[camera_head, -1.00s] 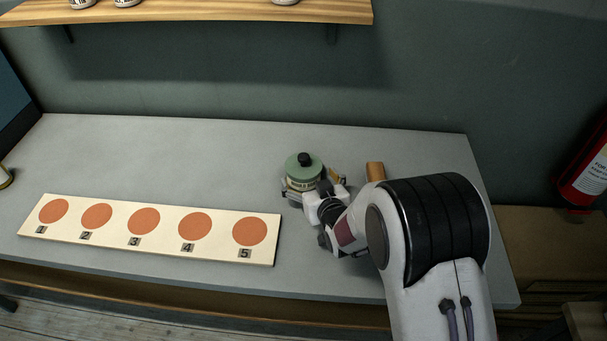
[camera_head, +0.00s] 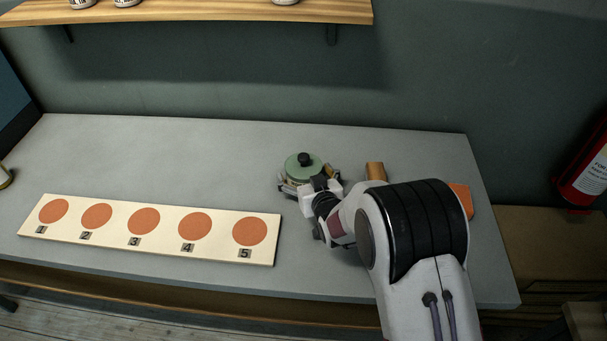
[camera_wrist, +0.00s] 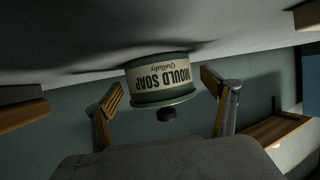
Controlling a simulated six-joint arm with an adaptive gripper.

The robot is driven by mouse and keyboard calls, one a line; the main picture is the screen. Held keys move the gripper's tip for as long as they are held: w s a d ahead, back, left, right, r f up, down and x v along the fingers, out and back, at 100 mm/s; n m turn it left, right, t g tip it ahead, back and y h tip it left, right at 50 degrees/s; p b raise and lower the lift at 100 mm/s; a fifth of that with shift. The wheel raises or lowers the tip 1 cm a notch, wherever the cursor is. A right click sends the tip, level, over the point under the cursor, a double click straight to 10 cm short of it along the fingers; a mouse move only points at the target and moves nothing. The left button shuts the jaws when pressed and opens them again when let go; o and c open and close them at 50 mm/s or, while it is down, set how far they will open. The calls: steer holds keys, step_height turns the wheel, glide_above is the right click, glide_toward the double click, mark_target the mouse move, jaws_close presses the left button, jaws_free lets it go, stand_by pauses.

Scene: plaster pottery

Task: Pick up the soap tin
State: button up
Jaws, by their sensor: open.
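The soap tin (camera_head: 304,168) is a round tin with a green lid and a black knob, upright on the grey table. In the wrist view it shows upside down, its cream label (camera_wrist: 158,77) reading "MOULD SOAP". My gripper (camera_head: 308,190) is low at the front of the tin. In the wrist view my open gripper (camera_wrist: 163,92) has one finger on each side of the tin, with gaps visible between fingers and tin. The tin's lower part is hidden by my gripper in the head view.
A cream board (camera_head: 170,240) with several numbered orange circles lies left of my gripper. A wooden block (camera_head: 376,171) and a partly hidden orange thing (camera_head: 463,198) are to the right. A wooden shelf (camera_head: 190,11) hangs on the wall. The back left of the table is clear.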

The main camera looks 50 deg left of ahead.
steer(key=c, duration=1.8)
steer(key=shift+r, duration=0.15)
steer(key=c, duration=0.4)
steer(key=shift+o, duration=0.2)
steer(key=shift+r, duration=0.1)
steer(key=shift+r, duration=4.9)
